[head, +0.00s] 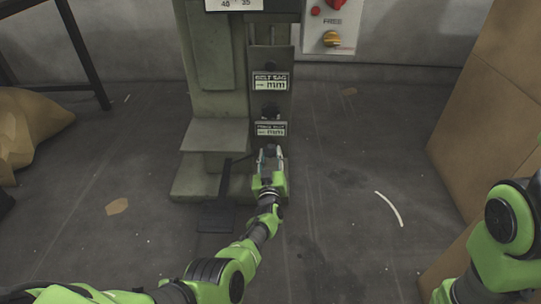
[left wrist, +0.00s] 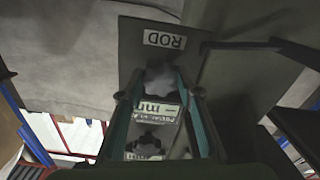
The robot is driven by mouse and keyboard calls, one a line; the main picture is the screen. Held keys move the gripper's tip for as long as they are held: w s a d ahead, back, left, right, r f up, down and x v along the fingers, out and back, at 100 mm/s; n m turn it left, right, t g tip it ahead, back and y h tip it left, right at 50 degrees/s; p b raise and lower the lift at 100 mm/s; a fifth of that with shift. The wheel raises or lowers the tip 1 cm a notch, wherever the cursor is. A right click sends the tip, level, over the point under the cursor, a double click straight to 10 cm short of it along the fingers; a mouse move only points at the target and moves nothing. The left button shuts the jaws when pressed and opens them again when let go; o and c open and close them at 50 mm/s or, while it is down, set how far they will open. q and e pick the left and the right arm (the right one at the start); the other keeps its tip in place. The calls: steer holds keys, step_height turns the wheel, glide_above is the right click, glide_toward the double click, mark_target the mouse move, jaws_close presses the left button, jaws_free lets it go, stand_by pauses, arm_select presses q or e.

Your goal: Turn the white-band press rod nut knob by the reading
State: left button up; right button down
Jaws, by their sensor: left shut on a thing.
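The press (head: 217,140) stands at the top middle of the head view, with a dark panel on its right side. My left gripper (head: 270,156) reaches low on that panel, just below the lower "mm" label (head: 271,129). In the left wrist view its fingers (left wrist: 160,88) are closed on a grey knob (left wrist: 160,76), beside a plate marked "ROD" (left wrist: 164,40). The gripper hides the knob in the head view. I cannot make out a white band or a pointer on the knob. My right gripper is out of view; only part of the right arm shows.
A second, dark knob (head: 270,110) sits above, under the "BELT SAG" label (head: 270,81). A control box (head: 333,28) hangs at the upper right. A pedal (head: 216,217) lies left of my left arm. Cardboard boxes (head: 490,105) stand right, a sack (head: 28,125) left.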

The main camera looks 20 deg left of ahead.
arm_select(q)
steer(key=shift+f, duration=0.1)
steer(key=o, duration=1)
steer(key=shift+o, duration=0.5)
